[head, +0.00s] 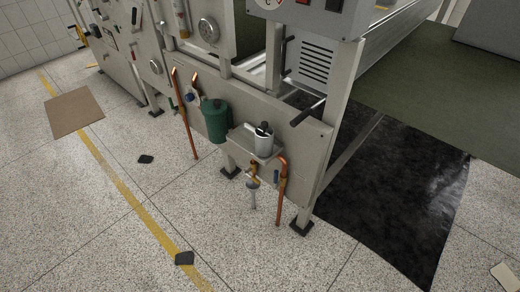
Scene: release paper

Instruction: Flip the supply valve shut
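Low on the grey machine in the head view there are copper pipes with small valve fittings. One copper pipe (282,195) stands near the right leg, with a small blue lever (276,177) beside it, seemingly upright. A brass fitting (253,171) with a pale spout hangs just left of it. Another copper pipe (187,125) stands further left, with a blue part (190,97) next to it. I cannot tell which of these is the supply valve, or whether it is open or shut. My gripper is not in view.
A black sheet (390,190) covers the floor at right.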

